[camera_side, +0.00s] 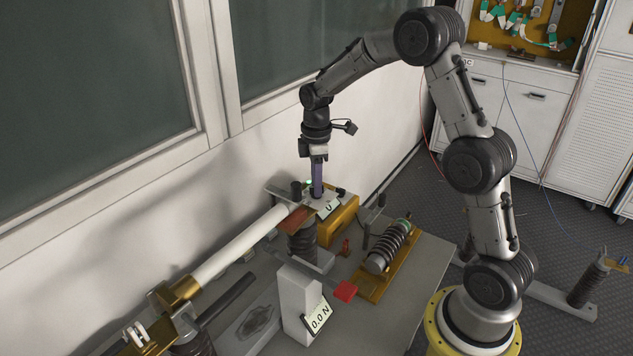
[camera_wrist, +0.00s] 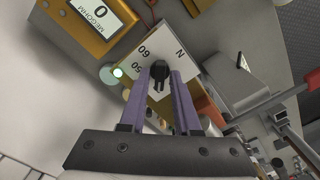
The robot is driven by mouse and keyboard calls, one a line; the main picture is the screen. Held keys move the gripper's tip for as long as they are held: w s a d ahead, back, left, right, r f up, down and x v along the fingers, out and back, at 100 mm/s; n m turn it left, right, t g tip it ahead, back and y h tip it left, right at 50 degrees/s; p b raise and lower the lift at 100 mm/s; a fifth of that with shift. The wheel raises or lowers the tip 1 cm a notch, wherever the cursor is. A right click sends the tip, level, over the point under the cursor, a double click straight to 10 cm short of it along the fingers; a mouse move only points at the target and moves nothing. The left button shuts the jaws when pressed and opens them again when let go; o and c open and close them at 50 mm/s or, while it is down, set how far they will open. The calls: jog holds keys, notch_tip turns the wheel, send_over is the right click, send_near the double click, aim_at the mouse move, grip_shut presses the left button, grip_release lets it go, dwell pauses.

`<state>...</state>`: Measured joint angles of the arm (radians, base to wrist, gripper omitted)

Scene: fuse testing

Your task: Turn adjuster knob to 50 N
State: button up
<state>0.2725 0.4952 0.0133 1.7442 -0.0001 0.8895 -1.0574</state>
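The black adjuster knob (camera_wrist: 160,70) sits on a white dial plate (camera_wrist: 178,45) in the wrist view. The plate shows the marks 50 and 60 and the letter N. My gripper (camera_wrist: 160,76) has two purple fingers, spread apart, with their tips on either side of the knob. I cannot tell whether they touch it. In the side view my gripper (camera_side: 317,193) points straight down at the far end of the bench and hides the knob. A white block carries a display (camera_side: 319,317) reading 0.0 N.
A yellow megohm meter (camera_wrist: 103,38) reading 0 lies close to the dial plate. A small green light (camera_wrist: 118,72) glows beside the plate. The wall is close behind.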

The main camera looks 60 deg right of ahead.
grip_shut()
jog(key=m, duration=0.3)
jog(key=shift+m, duration=0.4)
jog(key=m, duration=0.3)
jog(key=shift+r+m, duration=0.1)
jog(key=shift+m, duration=0.2)
jog(key=m, duration=0.5)
jog(key=shift+m, duration=2.7)
jog(key=shift+w, duration=0.1)
jog(key=shift+o, duration=1.6)
grip_release()
